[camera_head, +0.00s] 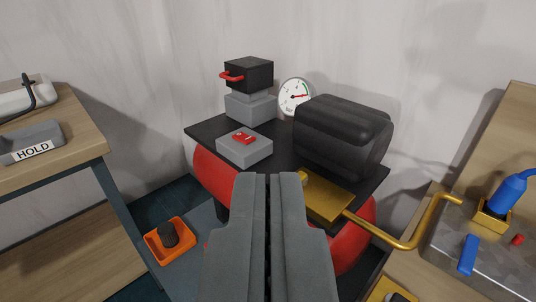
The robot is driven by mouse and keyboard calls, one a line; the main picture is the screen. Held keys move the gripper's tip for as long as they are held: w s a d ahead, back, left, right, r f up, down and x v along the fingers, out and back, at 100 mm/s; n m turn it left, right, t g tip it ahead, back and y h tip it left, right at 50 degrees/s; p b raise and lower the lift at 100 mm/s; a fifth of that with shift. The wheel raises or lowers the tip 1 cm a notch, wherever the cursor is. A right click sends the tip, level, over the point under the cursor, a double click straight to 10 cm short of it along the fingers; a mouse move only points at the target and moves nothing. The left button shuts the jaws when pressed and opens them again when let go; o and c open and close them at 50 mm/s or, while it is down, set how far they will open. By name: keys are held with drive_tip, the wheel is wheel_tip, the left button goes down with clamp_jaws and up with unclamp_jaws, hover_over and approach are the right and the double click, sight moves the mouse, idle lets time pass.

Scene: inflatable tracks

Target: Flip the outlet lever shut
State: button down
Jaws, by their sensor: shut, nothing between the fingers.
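A compressor with a red tank (214,174) and a black top plate (205,130) stands in the middle. A brass block (328,203) sits at its front right, with a brass pipe (385,235) running right from it. I cannot tell which part is the outlet lever. A red handle (232,76) sticks out of a black box (250,73) at the back, and a red switch (244,138) lies on a grey box (245,152). My gripper (267,176) is shut and empty, left of the brass block in the picture, hiding part of the tank front.
A round gauge (295,97) and a black ribbed motor housing (342,135) stand on the plate. A bench at left holds a HOLD tray (32,145). An orange tray (171,241) is low at left. A right-hand bench holds a blue bottle-like thing (507,192).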

drive_tip(key=w+a+f+n+g, duration=0.1)
drive_tip(key=w+f+n+g, duration=0.2)
drive_tip(key=w+g, duration=0.3)
drive_tip(key=w+a+f+n+g+h, duration=0.1)
drive_tip(key=w+g, duration=0.6)
drive_tip(key=w, duration=0.8)
drive_tip(key=w+a+f+n+g+h, duration=0.1)
drive_tip(key=w+f+n+g, duration=0.4)
drive_tip(key=w, duration=0.5)
drive_tip(key=shift+w+a+f+g, duration=0.15)
drive_tip(key=shift+w+a+g, duration=0.2)
drive_tip(key=shift+a+g, duration=0.35)
drive_tip(key=s+d+f, duration=0.2)
drive_tip(key=f, duration=0.3)
drive_tip(key=s+d+f, duration=0.2)
drive_tip(key=f, duration=0.2)
drive_tip(key=shift+s+d+f, duration=0.3)
drive_tip(key=shift+d+f, duration=0.05)
